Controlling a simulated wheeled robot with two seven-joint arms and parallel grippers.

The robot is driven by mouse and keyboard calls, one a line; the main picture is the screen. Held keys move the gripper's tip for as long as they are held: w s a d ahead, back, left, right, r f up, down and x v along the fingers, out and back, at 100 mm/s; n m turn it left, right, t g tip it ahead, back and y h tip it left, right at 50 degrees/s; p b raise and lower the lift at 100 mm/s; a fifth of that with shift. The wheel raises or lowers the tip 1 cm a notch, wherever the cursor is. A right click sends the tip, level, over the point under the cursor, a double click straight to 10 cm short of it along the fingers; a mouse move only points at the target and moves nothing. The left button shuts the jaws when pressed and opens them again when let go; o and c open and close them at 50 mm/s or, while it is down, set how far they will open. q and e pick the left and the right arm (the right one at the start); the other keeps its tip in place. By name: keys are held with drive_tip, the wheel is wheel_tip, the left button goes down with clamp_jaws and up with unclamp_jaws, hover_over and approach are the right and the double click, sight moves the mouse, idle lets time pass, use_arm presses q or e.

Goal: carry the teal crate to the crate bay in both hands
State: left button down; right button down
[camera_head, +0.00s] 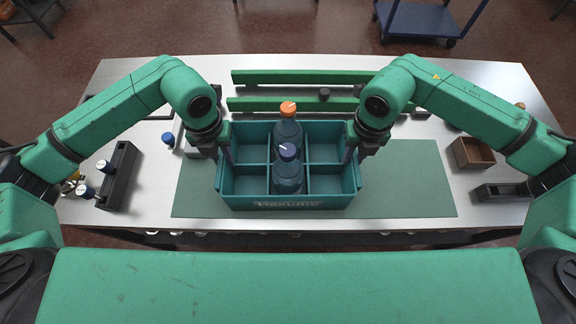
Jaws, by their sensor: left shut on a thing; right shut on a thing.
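The teal crate (290,203) is in the middle of the view, over the green mat (408,180). It is divided into compartments. A dark bottle with an orange cap (288,109) stands in a rear middle compartment, and a dark bottle with a blue-and-white cap (288,151) stands in front of it. My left gripper (227,152) is shut on the crate's left wall. My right gripper (350,152) is shut on its right wall. The fingertips are partly hidden. I cannot tell whether the crate touches the mat. No marked crate bay is clearly identifiable.
Two green rails (300,77) run across the back of the grey table (150,220), with a small dark cylinder (324,94) by them. A black holder (118,175) and small bottles are at left. A brown box (473,153) is at right. The mat's right part is clear.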

use_arm(q)
drive_tip(key=shift+w+r, duration=0.1)
drive_tip(key=shift+r, duration=0.05)
use_arm(e)
drive_tip(key=shift+r, duration=0.15)
